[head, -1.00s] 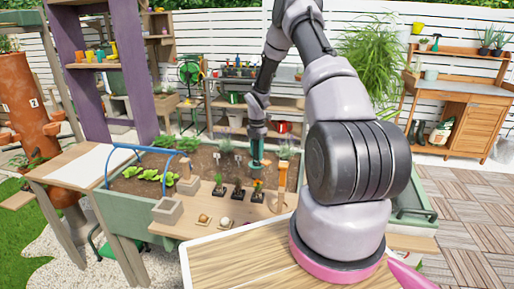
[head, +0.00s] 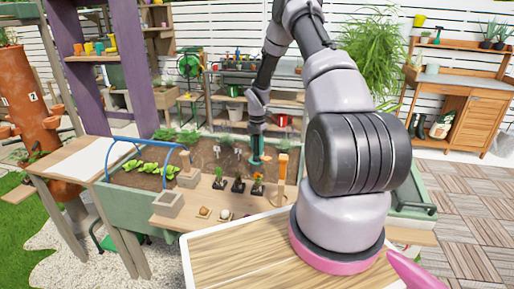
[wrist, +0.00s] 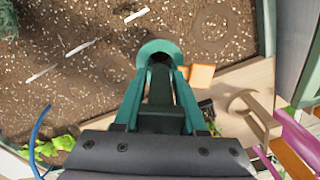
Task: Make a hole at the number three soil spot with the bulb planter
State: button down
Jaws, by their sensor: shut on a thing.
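The teal bulb planter (wrist: 158,47) shows in the wrist view as a round ring over the brown soil (wrist: 60,22). My gripper (wrist: 158,88) is shut on it. In the head view my gripper (head: 257,145) holds the planter (head: 257,162) over the right part of the soil bed, close to its front board. Whether the planter's rim touches the soil cannot be told. Ring-shaped marks show in the soil, one (wrist: 210,28) right of the planter and a fainter one (wrist: 115,70) to its left. White labels (wrist: 137,14) stand in the soil; their numbers are unreadable.
Small potted plants (head: 238,185) stand on the wooden board in front of the bed. An orange-brown upright item (head: 283,166) is right of the planter. Leafy greens (head: 150,168) and a blue hoop (head: 135,155) are at the bed's left. A wooden-topped surface (head: 235,262) lies nearer.

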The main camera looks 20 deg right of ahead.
aim_at(257, 137)
jog(key=shift+f, duration=2.7)
jog(key=shift+r, duration=0.1)
jog(key=shift+r, duration=5.15)
jog(key=shift+r, duration=2.35)
